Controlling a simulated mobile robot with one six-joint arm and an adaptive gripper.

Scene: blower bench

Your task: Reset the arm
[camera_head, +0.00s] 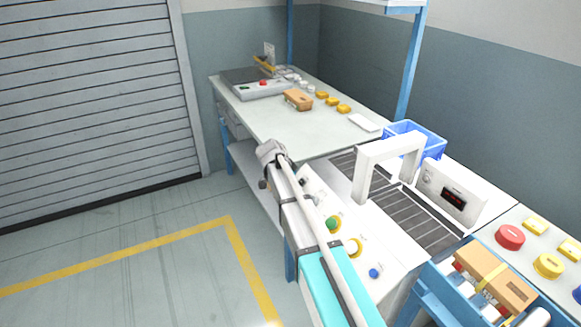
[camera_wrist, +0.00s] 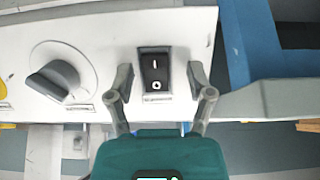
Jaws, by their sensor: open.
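My arm (camera_head: 305,225) stretches from the bottom of the head view up and left, over the near edge of a white control panel (camera_head: 385,250). My gripper (camera_wrist: 160,88) shows in the wrist view with its two grey fingers apart and nothing held. A black rocker switch (camera_wrist: 155,76) on the white panel face lies between the fingers in the picture. I cannot tell whether the fingers touch the panel. A grey rotary knob (camera_wrist: 57,78) is left of them. In the head view the fingers cannot be made out.
A green button (camera_head: 332,224) and a blue button (camera_head: 374,272) lie right of my arm. A white arch (camera_head: 380,155) spans a roller conveyor (camera_head: 408,217). Behind stands a bench (camera_head: 270,118) with a brown box (camera_head: 298,99). The floor (camera_head: 130,285) at left is clear.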

